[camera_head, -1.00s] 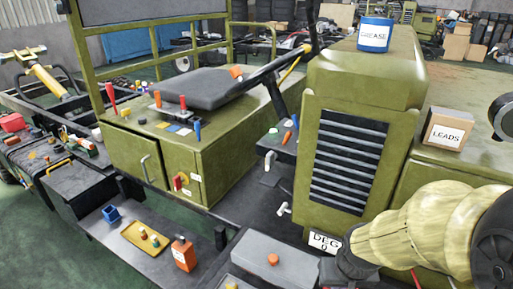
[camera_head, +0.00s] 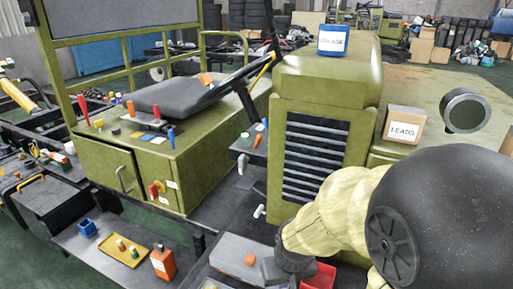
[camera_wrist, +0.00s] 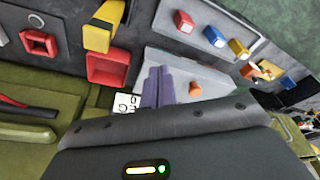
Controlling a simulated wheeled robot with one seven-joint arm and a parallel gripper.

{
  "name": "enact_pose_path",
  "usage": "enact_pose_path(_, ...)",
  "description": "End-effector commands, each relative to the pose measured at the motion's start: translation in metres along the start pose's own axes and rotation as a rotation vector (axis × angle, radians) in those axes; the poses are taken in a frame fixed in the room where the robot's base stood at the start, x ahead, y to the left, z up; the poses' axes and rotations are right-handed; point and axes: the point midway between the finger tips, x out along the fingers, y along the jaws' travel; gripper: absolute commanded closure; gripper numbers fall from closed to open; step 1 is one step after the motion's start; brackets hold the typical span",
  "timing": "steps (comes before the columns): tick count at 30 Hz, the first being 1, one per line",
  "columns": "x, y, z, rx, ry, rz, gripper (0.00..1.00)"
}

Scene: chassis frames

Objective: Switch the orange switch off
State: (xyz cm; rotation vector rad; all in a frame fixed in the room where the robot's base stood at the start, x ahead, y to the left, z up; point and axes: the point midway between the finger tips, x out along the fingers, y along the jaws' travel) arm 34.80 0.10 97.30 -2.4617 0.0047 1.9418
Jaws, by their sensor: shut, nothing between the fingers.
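An orange knob (camera_head: 250,260) sits on top of a grey box (camera_head: 228,250) at the bottom centre of the head view. In the wrist view the orange knob (camera_wrist: 195,89) shows on the pale grey box (camera_wrist: 212,72), just right of my fingers. My gripper (camera_wrist: 158,86) is shut and empty; its fingers look close to the box face, but I cannot tell if they touch. In the head view my arm's dark end is at the box's right side, its fingertips hidden. Other orange pieces are a lever (camera_head: 257,141) on the dark console and one (camera_head: 157,109) by the seat.
A red open box (camera_head: 319,275) stands beside my wrist. An orange bottle (camera_head: 163,263) and yellow tray (camera_head: 126,250) sit on the shelf at left. The wrist view shows a yellow block (camera_wrist: 98,37) and a red box (camera_wrist: 107,68) near my fingers.

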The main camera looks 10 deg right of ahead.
Motion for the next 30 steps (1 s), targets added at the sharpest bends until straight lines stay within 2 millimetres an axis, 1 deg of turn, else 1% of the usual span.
enact_pose_path(2, -0.006, -0.003, -0.008, 0.026, 0.016, -0.008, 1.0)
enact_pose_path(5, -0.018, -0.011, -0.028, 0.113, 0.06, -0.028, 1.0)
enact_pose_path(8, -0.036, -0.024, -0.061, 0.26, 0.133, -0.064, 1.0)
enact_pose_path(12, -0.064, -0.041, -0.116, 0.532, 0.26, -0.125, 1.0)
enact_pose_path(15, -0.081, -0.049, -0.149, 0.709, 0.341, -0.165, 1.0)
enact_pose_path(21, -0.107, -0.057, -0.198, 1.002, 0.479, -0.232, 1.0)
enact_pose_path(24, -0.113, -0.061, -0.223, 1.178, 0.569, -0.276, 1.0)
enact_pose_path(30, -0.114, -0.063, -0.256, 1.501, 0.757, -0.369, 1.0)
